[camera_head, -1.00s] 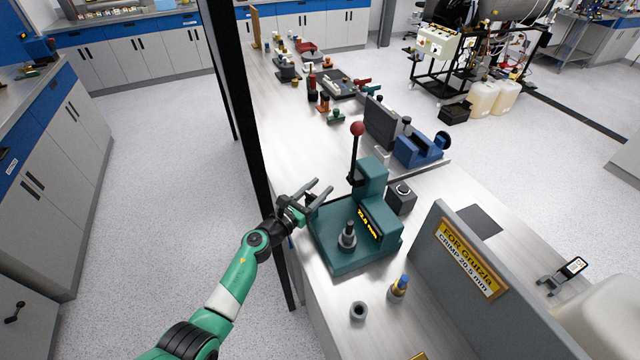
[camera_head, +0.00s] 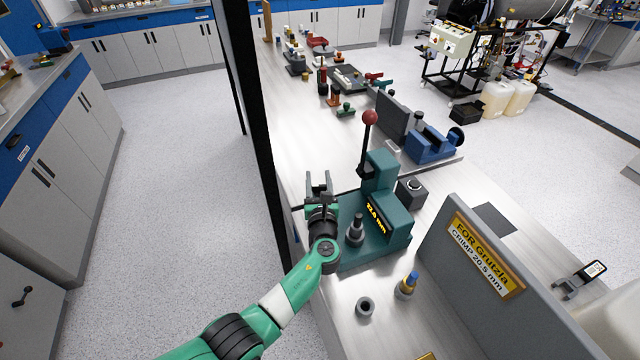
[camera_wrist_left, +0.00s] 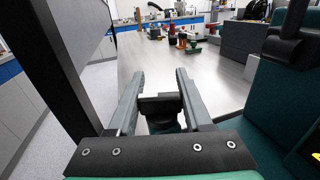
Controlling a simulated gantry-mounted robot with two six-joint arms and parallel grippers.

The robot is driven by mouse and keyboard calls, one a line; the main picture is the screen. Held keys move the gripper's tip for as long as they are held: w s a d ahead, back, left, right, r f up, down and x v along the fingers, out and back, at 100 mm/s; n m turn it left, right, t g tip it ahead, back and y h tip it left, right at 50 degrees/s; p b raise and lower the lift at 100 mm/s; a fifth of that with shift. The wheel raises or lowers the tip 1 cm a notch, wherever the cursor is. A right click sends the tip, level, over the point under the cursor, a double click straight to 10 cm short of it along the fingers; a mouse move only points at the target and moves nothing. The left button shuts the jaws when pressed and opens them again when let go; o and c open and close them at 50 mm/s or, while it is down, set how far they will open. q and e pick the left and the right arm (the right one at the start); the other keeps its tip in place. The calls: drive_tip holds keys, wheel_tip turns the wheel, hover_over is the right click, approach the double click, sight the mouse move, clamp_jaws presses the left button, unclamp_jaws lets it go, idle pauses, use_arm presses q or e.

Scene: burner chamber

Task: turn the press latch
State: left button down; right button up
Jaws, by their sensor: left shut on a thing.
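My left gripper (camera_head: 319,178) is at the press's left side, fingers pointing away toward the far end of the bench. In the left wrist view its two grey fingers (camera_wrist_left: 158,78) are closed on a dark block-shaped part (camera_wrist_left: 160,102), which looks like the press latch. The gripper hides most of this part in the head view. The press body also shows at the right of the wrist view (camera_wrist_left: 285,90). My right gripper is not seen.
A black post (camera_head: 262,130) rises left of the arm. A grey panel with a yellow label (camera_head: 485,255) stands at the right. A grey ring (camera_head: 364,307) and a blue-tipped fitting (camera_head: 407,287) sit in front of the press. Bench beyond the press is partly clear.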

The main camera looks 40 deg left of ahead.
use_arm(q)
drive_tip(key=shift+s+f, duration=0.1)
drive_tip(key=shift+f, duration=0.05)
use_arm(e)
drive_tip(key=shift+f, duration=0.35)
use_arm(q)
drive_tip(key=shift+c, duration=1.6)
unclamp_jaws()
drive_tip(key=shift+a, duration=0.1)
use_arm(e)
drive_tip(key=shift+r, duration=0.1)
